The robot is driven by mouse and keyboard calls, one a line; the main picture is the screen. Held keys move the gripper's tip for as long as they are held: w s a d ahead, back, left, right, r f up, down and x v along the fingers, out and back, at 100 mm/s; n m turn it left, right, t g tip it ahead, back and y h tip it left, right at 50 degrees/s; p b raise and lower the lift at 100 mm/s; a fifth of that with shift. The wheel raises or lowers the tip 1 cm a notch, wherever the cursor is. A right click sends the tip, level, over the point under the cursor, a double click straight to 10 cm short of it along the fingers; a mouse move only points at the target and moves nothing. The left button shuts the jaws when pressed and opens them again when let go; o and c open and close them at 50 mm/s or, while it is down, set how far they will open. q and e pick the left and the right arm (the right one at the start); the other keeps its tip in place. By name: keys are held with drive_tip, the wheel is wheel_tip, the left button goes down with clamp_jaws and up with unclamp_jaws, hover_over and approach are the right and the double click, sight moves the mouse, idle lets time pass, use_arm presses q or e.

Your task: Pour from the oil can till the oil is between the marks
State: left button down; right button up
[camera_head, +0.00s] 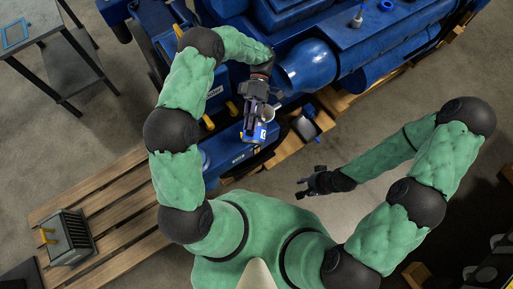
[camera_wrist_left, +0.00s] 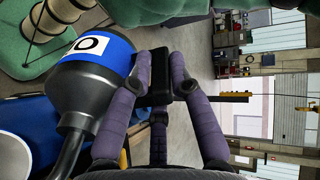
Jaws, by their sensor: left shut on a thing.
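My left gripper (camera_head: 254,125) is shut on the oil can, beside the near side of the blue engine (camera_head: 310,65). In the head view the oil can (camera_head: 261,134) shows mostly as its blue and white label, partly hidden by the gripper. In the left wrist view the oil can (camera_wrist_left: 97,85) is dark with a blue band and a white patch marked with a ring; its dark spout runs to the lower left. The purple fingers of my left gripper (camera_wrist_left: 163,75) show beside it. My right gripper (camera_head: 303,187) is empty and looks open. I cannot make out oil or level marks.
A wooden pallet (camera_head: 110,205) lies at the left, with a grey finned part (camera_head: 68,238) on it. A small dark table (camera_head: 55,50) stands at the upper left. A dark piece (camera_head: 306,126) sits beside the engine. Bare floor lies around my right gripper.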

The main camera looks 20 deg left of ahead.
use_arm(q)
drive_tip(key=shift+w+r+g, duration=0.3)
drive_tip(key=shift+w, duration=0.05)
idle(1.2)
drive_tip(key=shift+w+r, duration=0.1)
drive_tip(key=shift+r, duration=0.1)
idle(1.0)
drive_tip(key=shift+s+f+t, duration=0.7)
drive_tip(key=shift+s+f, duration=0.15)
drive_tip(key=shift+f, duration=0.1)
drive_tip(key=shift+s+d+f+t+p, duration=0.1)
drive_tip(key=shift+s+f+t+p, duration=0.25)
drive_tip(key=shift+f, duration=0.2)
drive_tip(key=shift+r, duration=0.15)
